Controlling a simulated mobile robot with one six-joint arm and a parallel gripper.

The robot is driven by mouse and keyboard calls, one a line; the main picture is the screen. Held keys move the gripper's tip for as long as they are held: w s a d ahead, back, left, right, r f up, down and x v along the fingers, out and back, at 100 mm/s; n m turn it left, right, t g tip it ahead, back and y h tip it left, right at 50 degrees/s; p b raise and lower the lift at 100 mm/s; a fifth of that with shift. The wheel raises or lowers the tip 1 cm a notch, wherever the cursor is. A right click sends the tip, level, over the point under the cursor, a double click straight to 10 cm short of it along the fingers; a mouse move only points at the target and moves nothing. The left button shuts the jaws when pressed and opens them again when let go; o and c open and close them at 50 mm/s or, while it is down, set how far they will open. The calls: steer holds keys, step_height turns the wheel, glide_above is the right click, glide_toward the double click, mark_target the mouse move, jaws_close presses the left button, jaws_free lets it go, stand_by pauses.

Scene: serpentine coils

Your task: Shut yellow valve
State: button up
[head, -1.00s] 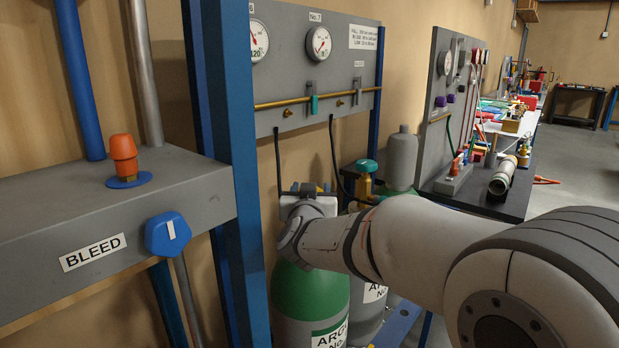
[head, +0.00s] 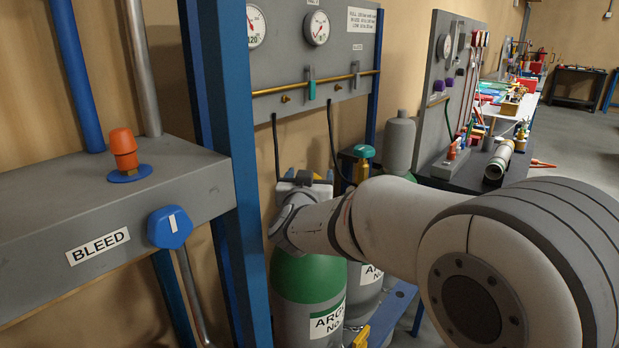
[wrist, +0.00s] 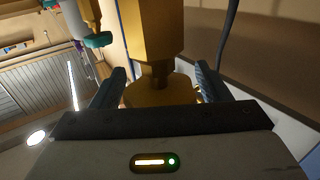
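The yellow valve (wrist: 161,90) fills the middle of the wrist view. Its wide faceted part is close to my palm, with a narrow neck and a brass-yellow body beyond. My gripper (wrist: 160,80) has one dark finger on each side of it, spread apart; small gaps seem to show, though contact is hard to judge. In the head view my gripper (head: 307,183) is at the top of the green-shouldered argon cylinder (head: 308,278). My wrist hides the yellow valve there.
A neighbouring cylinder valve has a teal handwheel (head: 364,151), which also shows in the wrist view (wrist: 98,40). A blue post (head: 236,170) and the grey BLEED shelf (head: 100,210) with a blue knob (head: 169,227) stand left. Hoses hang from the gauge panel (head: 340,50).

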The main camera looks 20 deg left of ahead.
steer(key=shift+o, duration=0.3)
steer(key=s+d, duration=0.1)
steer(key=s, duration=0.6)
steer(key=shift+s+d, duration=0.15)
steer(key=shift+s, duration=0.2)
